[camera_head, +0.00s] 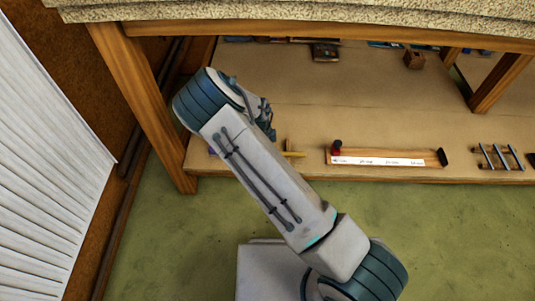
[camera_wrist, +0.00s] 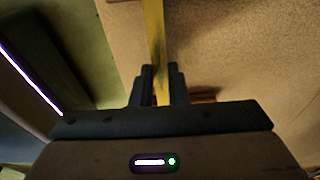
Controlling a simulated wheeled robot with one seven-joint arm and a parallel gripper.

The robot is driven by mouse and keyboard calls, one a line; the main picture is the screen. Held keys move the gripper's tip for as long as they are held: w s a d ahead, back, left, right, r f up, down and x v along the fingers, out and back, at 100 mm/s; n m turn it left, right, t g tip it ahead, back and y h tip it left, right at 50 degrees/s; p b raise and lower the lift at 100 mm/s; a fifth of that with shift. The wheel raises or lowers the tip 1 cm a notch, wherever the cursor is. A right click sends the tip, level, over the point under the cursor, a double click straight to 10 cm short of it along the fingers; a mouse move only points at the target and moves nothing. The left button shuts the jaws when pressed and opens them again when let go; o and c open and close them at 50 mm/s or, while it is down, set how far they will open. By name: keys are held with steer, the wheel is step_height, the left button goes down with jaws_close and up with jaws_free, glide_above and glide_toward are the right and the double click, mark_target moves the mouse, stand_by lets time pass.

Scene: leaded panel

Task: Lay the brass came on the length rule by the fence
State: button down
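The brass came is a yellow bar (camera_wrist: 155,40) running up the wrist view between the two dark fingers of my gripper (camera_wrist: 160,88), which look closed on it. In the head view a short yellow piece (camera_head: 294,154) shows just right of my arm, near the bench's front edge. My arm hides the gripper and the rest of it there. The length rule (camera_head: 385,161) is a white marked strip on a wooden board to the right. A wooden strip, seemingly the fence (camera_head: 390,152), runs along its back. The rule looks bare.
A red and dark block (camera_head: 337,148) stands at the rule's left end and a dark block (camera_head: 442,157) at its right. A rack with dark bars (camera_head: 500,157) is farther right. A wooden post (camera_head: 145,100) stands left. The bench middle (camera_head: 350,100) is clear.

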steer(key=shift+r, duration=0.2)
step_height(320, 180, up, 4)
steer(key=shift+f+p, duration=0.1)
steer(key=shift+p, duration=1.15)
steer(key=s+d+r+p, duration=0.4)
steer(key=s+d+r, duration=0.2)
steer(key=d, duration=0.4)
steer(key=shift+r, duration=0.45)
steer(key=shift+a, duration=0.1)
